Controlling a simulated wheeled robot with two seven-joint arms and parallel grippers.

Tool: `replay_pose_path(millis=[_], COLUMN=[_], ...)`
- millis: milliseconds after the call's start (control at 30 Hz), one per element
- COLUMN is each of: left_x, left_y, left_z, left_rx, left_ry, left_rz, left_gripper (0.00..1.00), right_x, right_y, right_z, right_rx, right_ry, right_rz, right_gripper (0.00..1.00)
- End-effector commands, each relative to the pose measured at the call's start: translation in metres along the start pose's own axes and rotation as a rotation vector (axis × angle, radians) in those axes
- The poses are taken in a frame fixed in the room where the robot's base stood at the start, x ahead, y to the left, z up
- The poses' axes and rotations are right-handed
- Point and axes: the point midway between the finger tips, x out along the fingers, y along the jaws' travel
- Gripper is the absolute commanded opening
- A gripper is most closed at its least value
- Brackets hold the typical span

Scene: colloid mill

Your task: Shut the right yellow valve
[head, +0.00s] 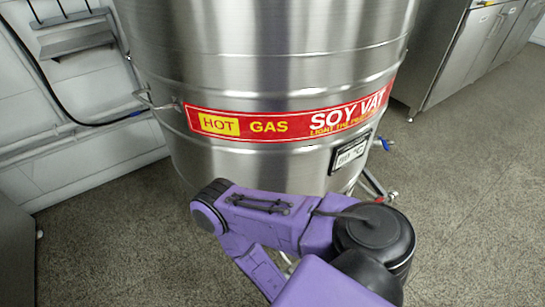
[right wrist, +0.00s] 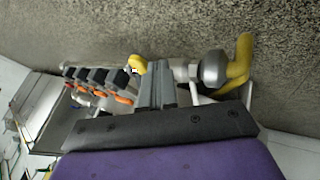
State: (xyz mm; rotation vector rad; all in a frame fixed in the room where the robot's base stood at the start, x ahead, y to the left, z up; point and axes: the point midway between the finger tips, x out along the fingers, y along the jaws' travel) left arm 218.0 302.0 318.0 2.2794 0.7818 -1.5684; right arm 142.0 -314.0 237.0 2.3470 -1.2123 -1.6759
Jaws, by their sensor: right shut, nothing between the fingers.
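In the right wrist view, my right gripper (right wrist: 158,75) is shut and empty, its two grey fingers together. A small yellow part (right wrist: 137,64) sits close to the left of the fingertips; I cannot tell whether they touch. A larger bent yellow handle (right wrist: 241,62) stands to the right of the fingers, beside a round metal fitting (right wrist: 213,68). The fingers hide part of the pipework between the two yellow parts. In the head view, my purple right arm hides the vat's lower front, and no yellow valve can be made out. My left gripper is out of view.
The steel soy vat (head: 270,60) with a red label (head: 280,123) fills the middle of the head view. A blue-handled fitting (head: 384,143) sticks out at its right. Orange knobs (right wrist: 105,88) line up left of my fingers. Grey floor (head: 470,190) is clear at right.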

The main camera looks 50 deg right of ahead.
Motion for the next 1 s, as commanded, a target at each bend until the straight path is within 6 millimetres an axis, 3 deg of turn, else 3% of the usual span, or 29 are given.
replay_pose_path(millis=[767, 867, 1000], left_x=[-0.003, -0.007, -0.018], left_y=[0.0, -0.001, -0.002], left_z=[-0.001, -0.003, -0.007], left_rx=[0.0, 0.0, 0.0], left_ry=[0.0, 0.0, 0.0], left_rz=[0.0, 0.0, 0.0], left_gripper=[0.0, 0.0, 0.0], right_x=[0.001, -0.011, -0.041], right_y=[0.005, 0.006, 0.005], right_z=[0.0, -0.001, -0.002], right_rx=[-0.001, -0.001, -0.003], right_ry=[0.001, 0.001, 0.001], right_rz=[0.006, 0.004, 0.0], right_gripper=[0.0, 0.0, 0.0])
